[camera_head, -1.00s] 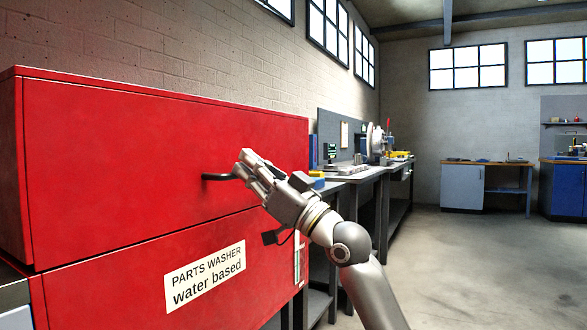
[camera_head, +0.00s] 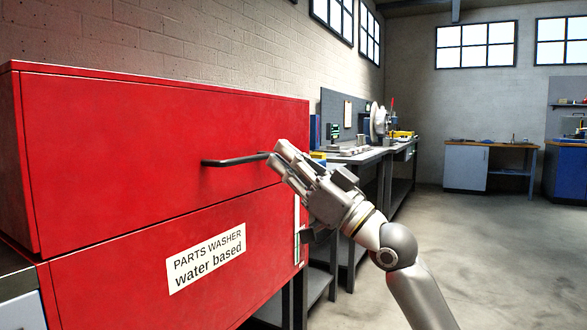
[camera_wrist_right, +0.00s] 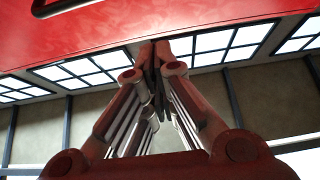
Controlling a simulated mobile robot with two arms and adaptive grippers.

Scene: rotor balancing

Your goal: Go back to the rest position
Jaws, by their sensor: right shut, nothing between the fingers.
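My right gripper (camera_head: 277,155) is shut and empty in the head view. Its fingertips are at the right end of the dark bar handle (camera_head: 235,161) on the red parts washer (camera_head: 120,150); I cannot tell whether they touch it. In the right wrist view the fingers (camera_wrist_right: 155,50) meet at their tips, with nothing between them. The washer's red front (camera_wrist_right: 150,25) and part of the handle (camera_wrist_right: 62,8) show above them. My left gripper is not in view.
A workbench (camera_head: 358,156) with equipment stands along the wall behind my right arm. A light-blue cabinet (camera_head: 466,167) stands at the back. The grey floor (camera_head: 480,250) to the right is clear.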

